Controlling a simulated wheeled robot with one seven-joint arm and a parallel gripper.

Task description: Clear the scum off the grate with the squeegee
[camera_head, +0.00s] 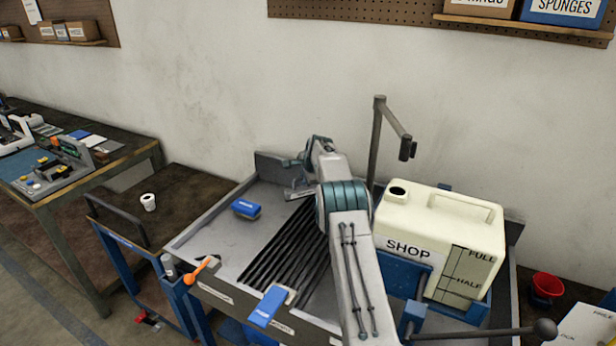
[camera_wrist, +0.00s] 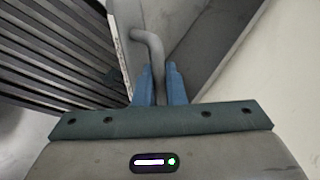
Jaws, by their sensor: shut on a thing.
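The dark slatted grate (camera_head: 290,245) lies in the middle of the grey sink bench, and it also shows at the left of the wrist view (camera_wrist: 50,55). My gripper (camera_wrist: 160,75) is at the grate's back end, with its blue fingers shut on a grey bent handle (camera_wrist: 150,42), which appears to be the squeegee's. A pale edge with small print (camera_wrist: 120,55) lies beside the handle along the grate. My arm hides part of the grate in the head view. A small dark green patch (camera_wrist: 113,78) on the slats may be scum; I cannot tell.
A blue brush (camera_head: 246,208) lies left of the grate. An orange-handled tool (camera_head: 200,268) and a blue block (camera_head: 268,306) are at the front edge. A cream SHOP jug (camera_head: 440,235) and a grey post (camera_head: 376,140) stand close to the right.

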